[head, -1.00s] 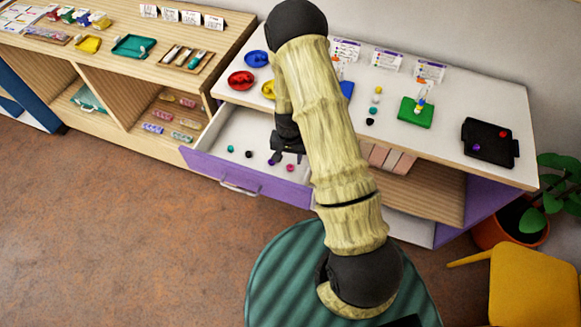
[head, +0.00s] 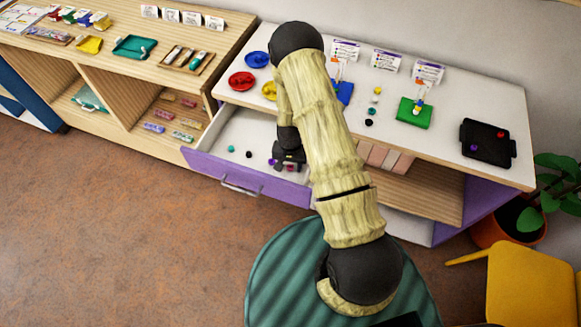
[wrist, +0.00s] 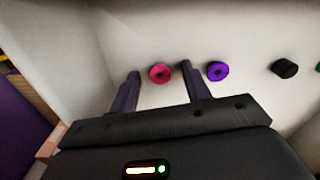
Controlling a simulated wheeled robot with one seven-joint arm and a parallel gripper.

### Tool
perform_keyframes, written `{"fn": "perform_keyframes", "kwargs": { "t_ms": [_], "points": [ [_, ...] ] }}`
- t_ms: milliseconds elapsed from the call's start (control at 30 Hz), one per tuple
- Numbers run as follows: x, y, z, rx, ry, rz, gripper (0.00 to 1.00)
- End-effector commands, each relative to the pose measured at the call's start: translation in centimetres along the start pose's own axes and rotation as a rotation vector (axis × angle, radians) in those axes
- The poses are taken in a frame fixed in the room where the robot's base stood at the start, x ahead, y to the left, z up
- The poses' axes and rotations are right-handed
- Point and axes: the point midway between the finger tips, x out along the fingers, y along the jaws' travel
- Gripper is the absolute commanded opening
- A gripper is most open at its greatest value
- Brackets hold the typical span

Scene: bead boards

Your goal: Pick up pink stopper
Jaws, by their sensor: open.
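The pink stopper (wrist: 159,73) lies on the floor of the open drawer (head: 241,128); in the head view only a bit of pink (head: 291,167) shows by my gripper. My gripper (wrist: 158,78) is open and empty. In the wrist view the pink stopper appears between its two fingertips, slightly beyond them, with no clear contact. A purple stopper (wrist: 217,71) lies just right of the right finger, and a black stopper (wrist: 285,68) lies farther right.
The drawer's purple front (head: 230,174) and side walls surround the stoppers. A teal stopper (head: 231,149) lies toward the drawer's left. Red (head: 242,81) and blue (head: 257,59) dishes stand on the tabletop above. A yellow chair (head: 535,285) stands at lower right.

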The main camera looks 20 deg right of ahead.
Motion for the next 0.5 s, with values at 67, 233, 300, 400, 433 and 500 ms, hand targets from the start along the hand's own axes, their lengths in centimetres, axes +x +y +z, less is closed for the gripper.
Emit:
{"fn": "perform_keyframes", "kwargs": {
  "t_ms": [67,233,300,400,433,500],
  "points": [
    [-0.01,0.0,0.0,0.0,0.0,0.0,0.48],
    [-0.02,0.0,0.0,0.0,0.0,0.0,0.36],
    [-0.03,0.0,0.0,0.0,0.0,0.0,0.22],
    [-0.03,0.0,0.0,0.0,0.0,0.0,0.03],
    [-0.03,-0.01,0.0,0.0,0.0,0.0,0.02],
    [-0.03,-0.01,0.0,0.0,0.0,0.0,0.02]
  ]
}}
